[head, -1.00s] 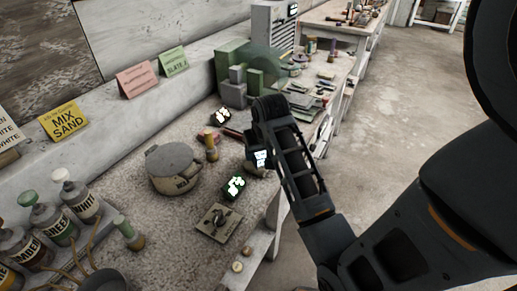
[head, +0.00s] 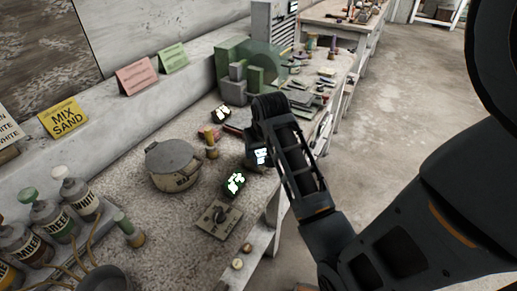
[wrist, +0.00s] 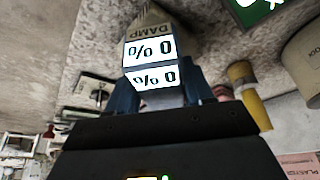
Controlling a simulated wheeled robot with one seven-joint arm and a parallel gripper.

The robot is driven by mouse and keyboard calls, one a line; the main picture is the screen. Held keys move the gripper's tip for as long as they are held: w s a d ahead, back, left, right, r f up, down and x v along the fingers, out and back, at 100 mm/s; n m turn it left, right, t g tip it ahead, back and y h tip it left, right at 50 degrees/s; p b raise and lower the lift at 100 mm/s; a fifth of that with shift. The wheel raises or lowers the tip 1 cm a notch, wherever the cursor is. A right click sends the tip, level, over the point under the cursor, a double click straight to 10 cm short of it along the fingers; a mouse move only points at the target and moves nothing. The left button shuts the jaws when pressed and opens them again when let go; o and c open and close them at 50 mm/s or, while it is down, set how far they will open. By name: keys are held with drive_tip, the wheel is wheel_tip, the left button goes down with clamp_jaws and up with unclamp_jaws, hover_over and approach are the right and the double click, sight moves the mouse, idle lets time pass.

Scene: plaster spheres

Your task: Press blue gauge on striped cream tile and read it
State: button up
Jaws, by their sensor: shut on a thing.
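My gripper (head: 256,146) is over the right part of the speckled bench in the head view, its fingers mostly hidden by my wrist. It is shut on a gauge (wrist: 150,62), marked DAMP, with lit white display faces. Both faces read 0 %, upside down in the wrist view. Dark blue parts flank the displays; I cannot tell finger from gauge body there. The gauge display also shows under my wrist in the head view (head: 262,156). I cannot make out a striped cream tile, or whether the gauge tip touches anything.
A green-lit gauge (head: 235,183) and another lit gauge (head: 221,114) stand close by. A switch plate (head: 219,219), a round lidded pot (head: 172,165) and a small yellow-brown cylinder (head: 212,152) are around my gripper. Bottles (head: 80,199) stand at the left. Open floor lies right of the bench.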

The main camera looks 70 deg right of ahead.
drive_tip(key=shift+a+f, duration=0.1)
drive_tip(key=shift+f, duration=0.4)
idle(1.5)
drive_tip(key=shift+r, duration=3.65)
drive_tip(key=shift+s, duration=0.1)
